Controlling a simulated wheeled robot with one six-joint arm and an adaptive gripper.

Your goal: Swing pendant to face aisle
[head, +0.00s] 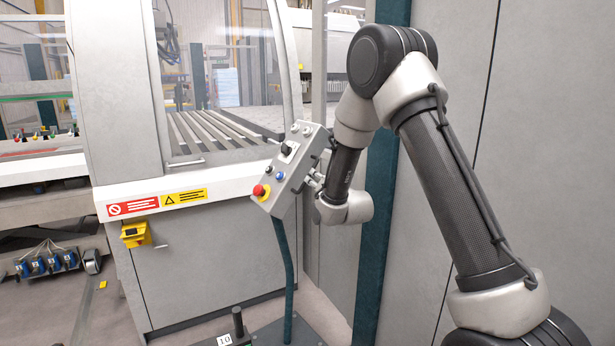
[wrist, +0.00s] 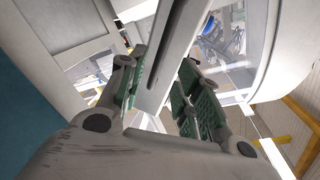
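The pendant (head: 293,170) is a light grey, tilted control box on a dark green post (head: 286,265). Its button face, with a red emergency stop on yellow, a blue button and a black knob, points to the lower left in the head view. My gripper (head: 317,182) is at the right side of the pendant, partly hidden by it. In the wrist view my gripper's green-padded fingers (wrist: 165,88) stand apart on either side of a long grey edge (wrist: 172,60), seemingly the pendant's. A gap shows beside the right finger; contact at the left finger is unclear.
The panel bender's grey cabinet (head: 210,265) with warning labels and a slatted bed stands behind and left of the pendant. A tall grey panel (head: 545,130) is close on the right. A black base plate (head: 290,335) lies under the post. Floor shows at lower left.

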